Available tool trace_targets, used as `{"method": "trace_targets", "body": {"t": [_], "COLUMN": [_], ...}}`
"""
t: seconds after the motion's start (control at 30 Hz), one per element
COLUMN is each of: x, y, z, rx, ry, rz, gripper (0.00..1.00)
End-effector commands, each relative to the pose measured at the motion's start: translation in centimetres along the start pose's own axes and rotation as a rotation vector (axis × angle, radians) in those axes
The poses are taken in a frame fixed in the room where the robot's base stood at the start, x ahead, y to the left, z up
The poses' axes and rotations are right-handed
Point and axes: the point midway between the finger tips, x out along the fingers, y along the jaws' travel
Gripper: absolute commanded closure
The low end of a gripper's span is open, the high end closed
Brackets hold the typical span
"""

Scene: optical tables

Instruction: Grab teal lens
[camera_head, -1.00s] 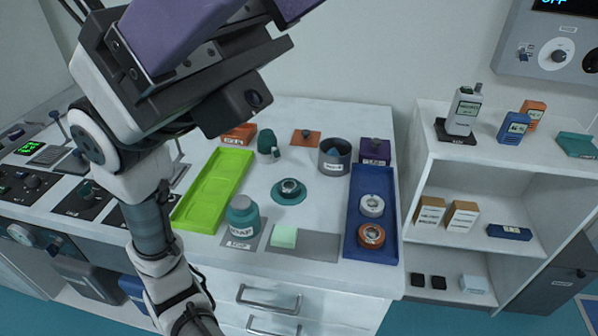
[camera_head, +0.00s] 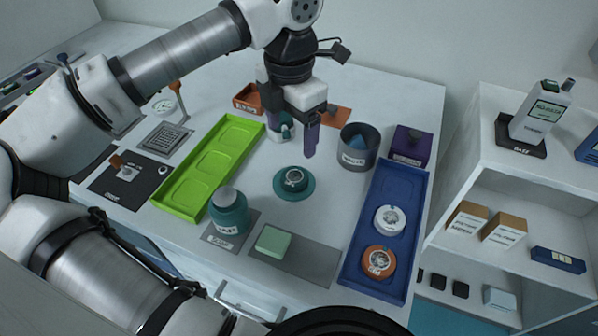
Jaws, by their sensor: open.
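The teal lens (camera_head: 294,176) is a small ringed disc resting on a round teal base (camera_head: 293,192) on the white table top. My gripper (camera_head: 291,143) has purple fingers and points down, above and behind the lens. It is open with nothing between the fingers, and does not touch the lens. The nearer finger shows clearly. The other is partly hidden by my wrist and close to a teal item behind it.
A blue tray (camera_head: 352,253) at right holds a white lens (camera_head: 390,219) and an orange lens (camera_head: 378,262). A lime tray (camera_head: 213,160) stands empty at left. A soap bottle (camera_head: 229,212), a pale green block (camera_head: 272,241) and a grey waste bin (camera_head: 357,148) stand nearby.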

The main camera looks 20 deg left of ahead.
Motion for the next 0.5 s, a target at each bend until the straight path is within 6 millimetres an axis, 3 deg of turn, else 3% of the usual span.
{"method": "trace_targets", "body": {"t": [0.23,0.5], "x": [4.8,6.9], "y": [-0.2,-0.2], "z": [0.1,0.3], "rx": [0.004,0.005], "ry": [-0.002,-0.005], "rz": [-0.006,-0.006], "gripper": [0.24,0.24]}}
